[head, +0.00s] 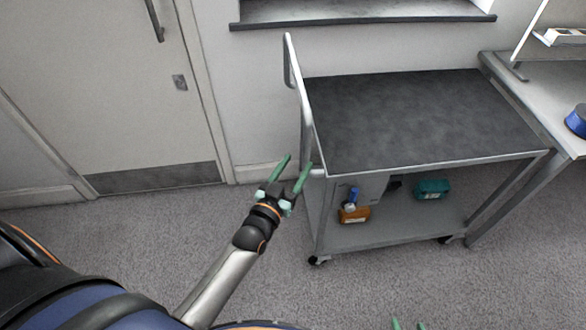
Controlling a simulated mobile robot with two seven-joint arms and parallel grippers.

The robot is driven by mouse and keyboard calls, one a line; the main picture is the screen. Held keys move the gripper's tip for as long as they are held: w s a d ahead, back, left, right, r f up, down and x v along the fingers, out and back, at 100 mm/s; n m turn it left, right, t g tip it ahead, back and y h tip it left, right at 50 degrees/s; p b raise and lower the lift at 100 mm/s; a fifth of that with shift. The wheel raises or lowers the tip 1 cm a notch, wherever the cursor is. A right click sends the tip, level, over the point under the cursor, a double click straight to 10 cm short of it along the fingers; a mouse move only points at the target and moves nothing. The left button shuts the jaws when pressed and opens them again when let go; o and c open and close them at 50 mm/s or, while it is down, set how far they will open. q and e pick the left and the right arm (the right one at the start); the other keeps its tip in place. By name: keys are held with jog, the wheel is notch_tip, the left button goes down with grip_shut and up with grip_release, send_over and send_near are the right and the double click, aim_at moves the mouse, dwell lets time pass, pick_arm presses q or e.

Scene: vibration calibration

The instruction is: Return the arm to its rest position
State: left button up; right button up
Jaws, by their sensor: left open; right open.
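My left gripper (296,174) has green fingers that are spread apart with nothing between them. Its arm comes in from the lower left, and the fingers point up beside the near left corner of a cart. My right gripper (408,324) shows only as two green fingertips at the bottom edge. The tips stand apart, and the rest of that gripper and its arm are out of view.
The cart (420,115) has a bare dark top and a handle (297,90) at its left. Its lower shelf holds an orange item (354,213) and a teal box (432,189). A bench (550,95) with a blue round item (577,120) stands right. Carpet in front is clear.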

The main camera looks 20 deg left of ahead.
pick_arm(q)
jog(key=shift+s, duration=0.55)
jog(key=s+d+f+g+h, duration=0.1)
jog(key=s+f+g, duration=0.3)
jog(key=s, duration=0.6)
jog(key=s+d+f+m+g+p, duration=0.1)
jog(key=s+f+g, duration=0.4)
jog(key=s+f, duration=0.4)
jog(key=shift+s+d+m+h, duration=0.3)
jog(key=shift+s+d+h, duration=0.1)
jog(key=shift+s, duration=0.15)
dwell(0.5)
